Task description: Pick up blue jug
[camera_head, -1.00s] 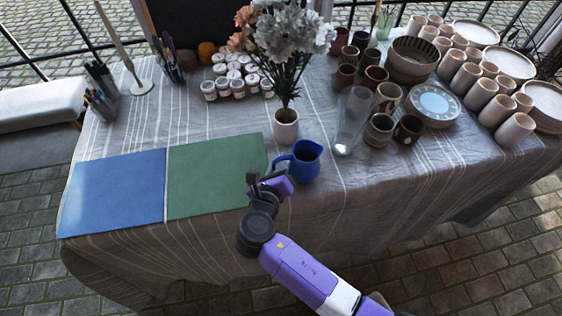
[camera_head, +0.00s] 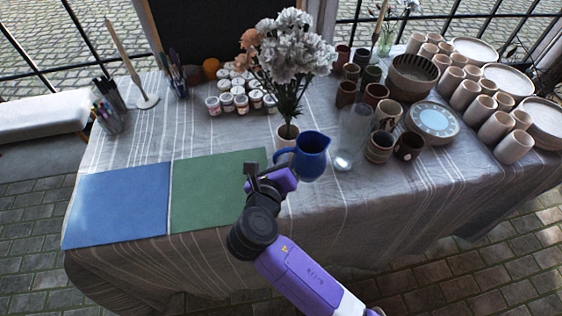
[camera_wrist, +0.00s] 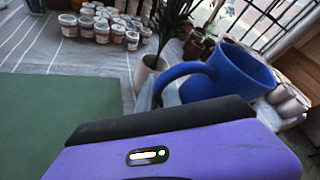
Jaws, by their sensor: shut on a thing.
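The blue jug (camera_head: 311,155) is at the front middle of the table in the head view, its handle toward the left. The jug appears raised off the cloth. The exact contact of the fingers is hidden behind the near finger.
A flower vase (camera_head: 287,134) stands just behind the jug, and a clear glass (camera_head: 350,138) to its right. A green mat (camera_head: 218,190) and a blue mat (camera_head: 117,205) lie left. Paint jars (camera_head: 241,104) stand behind. Cups and plates (camera_head: 433,121) crowd the right.

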